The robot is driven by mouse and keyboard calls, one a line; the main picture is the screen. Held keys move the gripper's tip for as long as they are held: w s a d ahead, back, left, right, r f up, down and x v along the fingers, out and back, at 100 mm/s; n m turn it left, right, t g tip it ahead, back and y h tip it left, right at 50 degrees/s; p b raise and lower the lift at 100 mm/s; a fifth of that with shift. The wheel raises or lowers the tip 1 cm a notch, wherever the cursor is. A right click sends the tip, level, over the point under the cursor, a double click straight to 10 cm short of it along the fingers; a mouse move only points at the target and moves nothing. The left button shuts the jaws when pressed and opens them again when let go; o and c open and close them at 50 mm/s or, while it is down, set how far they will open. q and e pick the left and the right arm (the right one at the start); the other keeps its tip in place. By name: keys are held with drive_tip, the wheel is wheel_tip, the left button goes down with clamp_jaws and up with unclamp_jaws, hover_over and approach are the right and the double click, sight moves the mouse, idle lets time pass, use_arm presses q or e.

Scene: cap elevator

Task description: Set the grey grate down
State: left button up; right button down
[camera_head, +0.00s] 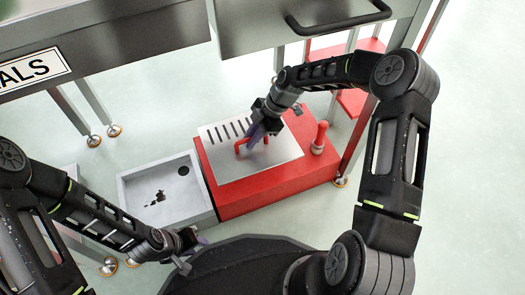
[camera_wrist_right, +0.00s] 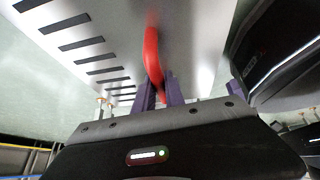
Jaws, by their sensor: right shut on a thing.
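The grey grate (camera_head: 232,163) is a flat metal plate with a row of dark slots and a red handle (camera_head: 241,146). It lies over the top of the red box (camera_head: 265,197); I cannot tell whether it touches the box. My right gripper (camera_head: 250,139) is shut on the red handle. In the right wrist view, the handle (camera_wrist_right: 152,55) runs down between the purple fingers (camera_wrist_right: 161,95), with the slotted plate (camera_wrist_right: 105,35) beside it. My left gripper (camera_head: 194,254) is low at the left, apart from the grate, with its fingers spread and nothing visible between them.
A grey basin (camera_head: 143,186) with dark bits and a round hole adjoins the red box's left side. A red knob (camera_head: 320,137) stands at the box's right end. Grey cabinet fronts, one with a black handle (camera_head: 340,25), hang above. A dark round surface (camera_head: 235,268) is in front.

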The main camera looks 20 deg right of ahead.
drive_tip(key=shift+f+b, duration=0.85)
drive_tip(key=shift+f, duration=1.35)
wheel_tip(320, 180, down, 5)
drive_tip(key=shift+f+b, duration=0.1)
drive_tip(key=shift+b, duration=1.15)
drive_tip(key=c, duration=1.4)
unclamp_jaws()
